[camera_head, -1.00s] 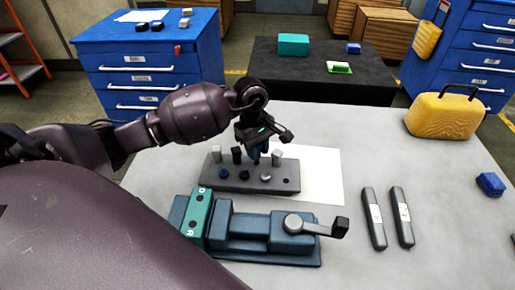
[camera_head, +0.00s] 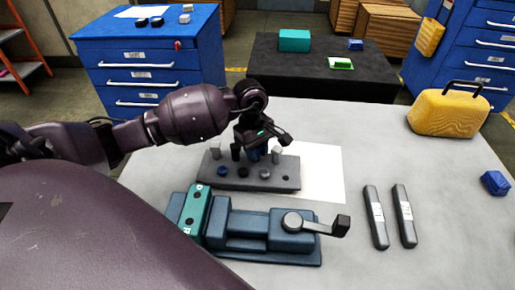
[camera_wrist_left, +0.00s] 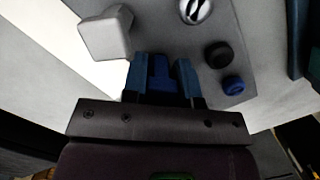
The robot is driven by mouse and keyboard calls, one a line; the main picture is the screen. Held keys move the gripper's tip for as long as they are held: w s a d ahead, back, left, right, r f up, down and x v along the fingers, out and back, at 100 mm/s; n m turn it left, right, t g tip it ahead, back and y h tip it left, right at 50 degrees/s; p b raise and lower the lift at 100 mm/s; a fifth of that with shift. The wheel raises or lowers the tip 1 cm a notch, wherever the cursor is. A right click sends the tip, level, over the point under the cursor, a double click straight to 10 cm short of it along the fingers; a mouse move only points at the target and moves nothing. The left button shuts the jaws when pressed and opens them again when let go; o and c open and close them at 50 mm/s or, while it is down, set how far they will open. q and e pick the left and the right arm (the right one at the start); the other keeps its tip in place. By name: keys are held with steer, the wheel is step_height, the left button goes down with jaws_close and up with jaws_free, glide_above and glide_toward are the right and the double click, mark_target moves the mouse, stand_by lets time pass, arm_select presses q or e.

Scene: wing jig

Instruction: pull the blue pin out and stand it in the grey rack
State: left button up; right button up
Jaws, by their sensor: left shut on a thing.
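The grey rack (camera_head: 284,183) lies on the pale table and holds several pins in two rows. My left gripper (camera_head: 261,149) is over the rack's back row, between a tall black pin and a tall light grey pin. It is shut on a blue pin (camera_wrist_left: 160,74), which shows between the two fingers in the left wrist view. The fingers hide part of the pin, and I cannot tell whether its lower end sits in a hole. A short blue pin (camera_head: 222,171) stands in the front row. My right gripper is not in view.
A blue-grey vise (camera_head: 250,226) with a teal block (camera_head: 194,209) and a crank handle stands in front of the rack. Two grey bars (camera_head: 375,218) lie to the right. A yellow case (camera_head: 448,113) stands at the far right. White paper (camera_head: 322,172) beside the rack is bare.

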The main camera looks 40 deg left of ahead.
arm_select(q)
steer(key=shift+f, duration=0.35)
steer(key=o, duration=1)
